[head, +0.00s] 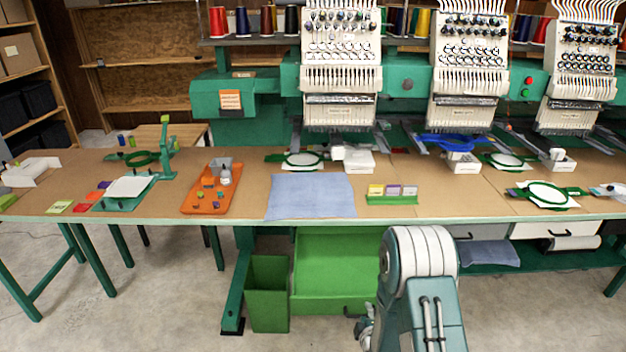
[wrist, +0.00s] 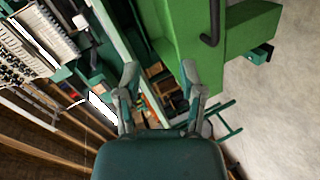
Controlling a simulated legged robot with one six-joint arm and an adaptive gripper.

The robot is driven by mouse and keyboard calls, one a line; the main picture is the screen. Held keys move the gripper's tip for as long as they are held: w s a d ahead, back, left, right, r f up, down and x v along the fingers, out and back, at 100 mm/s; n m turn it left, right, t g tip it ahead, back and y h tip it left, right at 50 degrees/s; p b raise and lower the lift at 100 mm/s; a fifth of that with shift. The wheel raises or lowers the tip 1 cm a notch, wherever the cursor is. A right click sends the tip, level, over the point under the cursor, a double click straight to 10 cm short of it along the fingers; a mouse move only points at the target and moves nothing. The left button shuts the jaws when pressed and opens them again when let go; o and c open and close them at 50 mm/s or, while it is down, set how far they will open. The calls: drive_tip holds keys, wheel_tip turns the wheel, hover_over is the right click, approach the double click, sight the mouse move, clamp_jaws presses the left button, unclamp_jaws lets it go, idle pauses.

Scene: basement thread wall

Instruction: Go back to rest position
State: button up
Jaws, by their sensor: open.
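My gripper shows in the wrist view (wrist: 160,85), with its two fingers spread apart and nothing between them. In the head view my arm is folded low at the front, below the table edge, and only a small part of my gripper shows beside it (head: 362,330). In the wrist view my gripper is near an open green drawer (wrist: 225,35) with a dark handle. Small brown and dark items show beyond the fingertips, too blurred to name.
A long brown table (head: 420,200) carries a blue cloth (head: 310,196), an orange tray (head: 190,208) and a green card holder (head: 392,199). Embroidery machines (head: 340,60) stand behind it. The green drawer (head: 340,250) is open under the table, beside a green bin (head: 267,295). The floor at left is clear.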

drive_tip(key=s+r+m+g, duration=0.2)
drive_tip(key=s+r+m, duration=0.15)
drive_tip(key=r, duration=0.85)
drive_tip(key=s+r+m+g, duration=0.2)
drive_tip(key=r+m, duration=0.2)
drive_tip(key=r, duration=0.7)
drive_tip(key=s+r+m+g, duration=0.2)
drive_tip(key=s+r+m, duration=0.2)
drive_tip(key=s, duration=0.8)
drive_tip(key=s+r+m+g, duration=0.2)
drive_tip(key=s+r, duration=0.5)
drive_tip(key=s, duration=0.5)
drive_tip(key=shift+s+d+r+m, duration=0.15)
drive_tip(key=shift+r+m, duration=0.15)
drive_tip(key=shift+m, duration=0.55)
